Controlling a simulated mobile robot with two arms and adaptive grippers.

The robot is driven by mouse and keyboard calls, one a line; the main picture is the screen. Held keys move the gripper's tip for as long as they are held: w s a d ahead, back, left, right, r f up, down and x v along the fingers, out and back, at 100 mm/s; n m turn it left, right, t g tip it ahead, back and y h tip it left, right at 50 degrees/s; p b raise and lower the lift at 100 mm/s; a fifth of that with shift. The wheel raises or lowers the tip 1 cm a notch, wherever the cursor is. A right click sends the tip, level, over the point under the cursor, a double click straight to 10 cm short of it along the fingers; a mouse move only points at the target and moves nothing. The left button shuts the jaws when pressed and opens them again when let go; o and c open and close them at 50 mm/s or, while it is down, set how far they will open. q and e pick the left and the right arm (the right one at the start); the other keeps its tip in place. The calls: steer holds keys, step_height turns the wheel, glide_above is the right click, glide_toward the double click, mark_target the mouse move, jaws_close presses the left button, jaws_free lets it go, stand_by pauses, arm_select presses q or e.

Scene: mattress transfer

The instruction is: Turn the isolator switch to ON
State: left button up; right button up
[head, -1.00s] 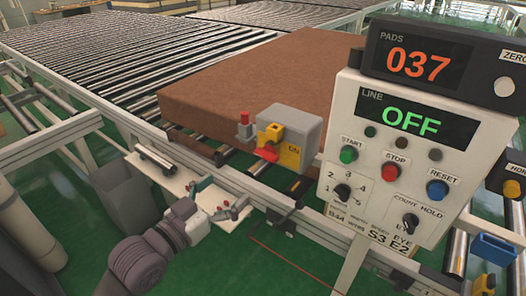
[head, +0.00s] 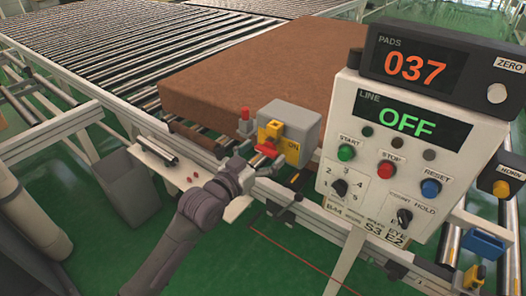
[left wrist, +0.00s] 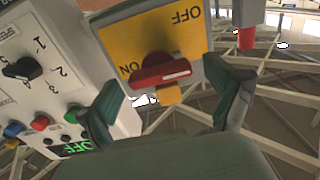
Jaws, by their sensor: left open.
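The isolator switch is a grey box (head: 292,116) with a yellow plate (head: 291,151) at the rail's near edge. In the left wrist view its plate (left wrist: 185,35) reads OFF and ON, and its red handle (left wrist: 160,72) lies crosswise beside the ON label. I cannot tell which label the handle points to. My left gripper (head: 258,163) is at the switch front, partly covering the handle in the head view. In the left wrist view the left gripper (left wrist: 174,90) is open, its fingers on either side of the handle, not closed on it. My right gripper is not in view.
The control panel (head: 385,165), with its display (head: 410,118) reading OFF, stands close right of the switch. A red button (head: 245,113) is just left of it. A brown mattress (head: 250,75) lies on the rollers behind. A small white shelf (head: 150,160) is at left.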

arm_select(q)
steer(key=shift+c, duration=0.2)
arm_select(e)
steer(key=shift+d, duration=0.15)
arm_select(q)
steer(key=c, duration=1.1)
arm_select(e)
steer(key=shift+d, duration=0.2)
arm_select(q)
steer(key=shift+m, duration=0.3)
steer(key=m, duration=0.4)
steer(key=m+p, duration=0.1)
steer(key=m, duration=0.8)
steer(key=shift+d+p, duration=0.1)
steer(key=shift+p, duration=0.2)
steer(key=shift+s+f+m+p, duration=0.1)
steer(key=shift+m+p, duration=0.2)
steer(key=shift+m, duration=1.8)
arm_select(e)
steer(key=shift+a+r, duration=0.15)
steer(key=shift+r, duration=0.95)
